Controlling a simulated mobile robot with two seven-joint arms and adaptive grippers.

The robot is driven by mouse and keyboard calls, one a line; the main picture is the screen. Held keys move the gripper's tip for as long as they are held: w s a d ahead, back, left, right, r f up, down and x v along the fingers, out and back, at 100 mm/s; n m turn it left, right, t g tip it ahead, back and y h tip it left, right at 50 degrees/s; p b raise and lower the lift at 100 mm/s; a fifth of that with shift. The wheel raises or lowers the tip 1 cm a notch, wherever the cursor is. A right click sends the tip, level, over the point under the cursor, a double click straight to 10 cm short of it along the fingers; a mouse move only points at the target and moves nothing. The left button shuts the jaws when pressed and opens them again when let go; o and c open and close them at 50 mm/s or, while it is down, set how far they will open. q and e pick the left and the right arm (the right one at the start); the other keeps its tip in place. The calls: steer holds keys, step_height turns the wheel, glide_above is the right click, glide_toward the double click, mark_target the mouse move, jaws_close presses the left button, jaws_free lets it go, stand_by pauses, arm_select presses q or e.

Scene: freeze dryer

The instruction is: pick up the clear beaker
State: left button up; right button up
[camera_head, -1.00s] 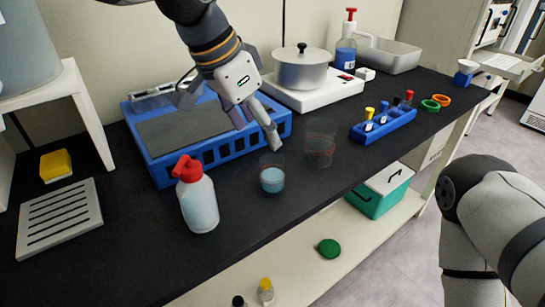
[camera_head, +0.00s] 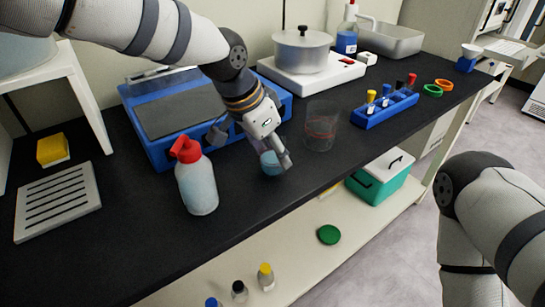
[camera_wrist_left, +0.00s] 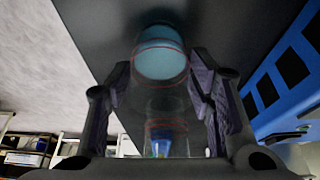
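Two clear beakers stand on the black bench. The smaller beaker (camera_head: 269,164) holds blue liquid and is partly hidden behind my left gripper (camera_head: 280,158). The larger, empty-looking beaker (camera_head: 320,128) with a red line stands to its right, apart from the gripper. In the left wrist view the beaker with blue liquid (camera_wrist_left: 162,58) appears between the two spread fingers of my left gripper (camera_wrist_left: 160,100). The fingers are open on either side of it; whether they touch it I cannot tell. My right gripper is out of view.
A red-capped bottle (camera_head: 197,185) stands left of the smaller beaker. A blue device (camera_head: 152,147) lies behind, with a pot (camera_head: 302,55) on a white hot plate (camera_head: 330,82). A blue tube rack (camera_head: 384,112) is to the right.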

arm_select(q)
steer(key=c, duration=0.6)
steer(key=shift+r, duration=0.15)
steer(key=shift+r, duration=0.55)
step_height(320, 180, up, 2)
steer(key=shift+s+r, duration=0.15)
steer(key=shift+r, duration=0.05)
steer(key=s+r+p, duration=0.1)
steer(key=s+r, duration=0.2)
steer(key=s, duration=0.1)
steer(key=s+r+p, duration=0.1)
steer(key=s+r, duration=0.2)
steer(key=s, duration=0.2)
steer(key=s+a+r+p, duration=0.1)
steer(key=s+r, duration=0.2)
steer(key=s, duration=0.1)
steer(key=shift+s+r, duration=0.1)
steer(key=shift+s, duration=0.15)
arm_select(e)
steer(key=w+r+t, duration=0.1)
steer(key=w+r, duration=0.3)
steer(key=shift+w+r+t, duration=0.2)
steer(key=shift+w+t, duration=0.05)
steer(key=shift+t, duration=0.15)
